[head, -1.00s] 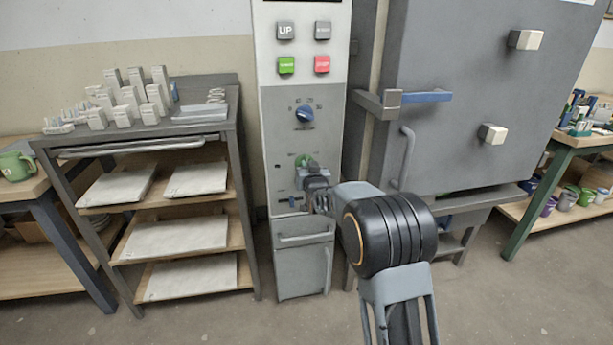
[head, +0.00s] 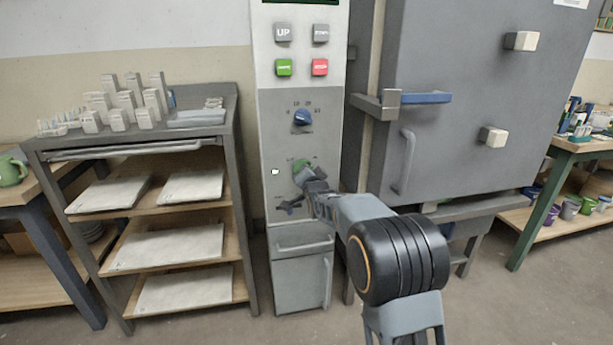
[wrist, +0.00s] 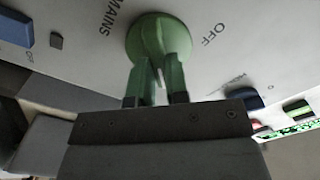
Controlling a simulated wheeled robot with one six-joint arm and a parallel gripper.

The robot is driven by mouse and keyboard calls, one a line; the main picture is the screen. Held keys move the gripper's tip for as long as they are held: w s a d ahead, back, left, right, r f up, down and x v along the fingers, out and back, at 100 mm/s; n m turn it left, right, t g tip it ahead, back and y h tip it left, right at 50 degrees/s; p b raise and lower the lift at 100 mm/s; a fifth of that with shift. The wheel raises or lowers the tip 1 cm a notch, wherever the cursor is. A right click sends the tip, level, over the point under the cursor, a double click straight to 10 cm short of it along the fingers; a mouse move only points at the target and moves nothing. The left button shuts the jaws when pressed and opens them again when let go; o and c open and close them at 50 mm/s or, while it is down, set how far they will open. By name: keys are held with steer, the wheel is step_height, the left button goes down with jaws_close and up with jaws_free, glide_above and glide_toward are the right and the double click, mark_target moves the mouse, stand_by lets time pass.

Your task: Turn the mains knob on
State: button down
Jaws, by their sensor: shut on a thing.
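The green mains knob (head: 299,165) is on the lower part of the grey control panel (head: 275,133). In the wrist view the knob (wrist: 152,35) is close up, with MAINS printed to its left and OFF to its right. My gripper (wrist: 157,88) is shut on the knob's grip, one finger on each side. In the head view my gripper (head: 306,177) comes to the knob from the lower right and hides part of it. A small square lamp (head: 275,171) left of the knob shows bright white.
Above the knob are a blue dial (head: 303,117) and several push buttons, including a green one (head: 283,67) and a red one (head: 320,67). A large grey kiln door (head: 470,110) with a handle (head: 405,162) stands close on the right. A shelf rack (head: 243,200) stands left.

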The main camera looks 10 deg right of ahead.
steer(key=shift+r, duration=0.1)
stand_by(0.4)
steer(key=c, duration=1.1)
jaws_free()
steer(key=s+p, duration=0.2)
steer(key=s, duration=1.1)
steer(key=shift+s, duration=0.4)
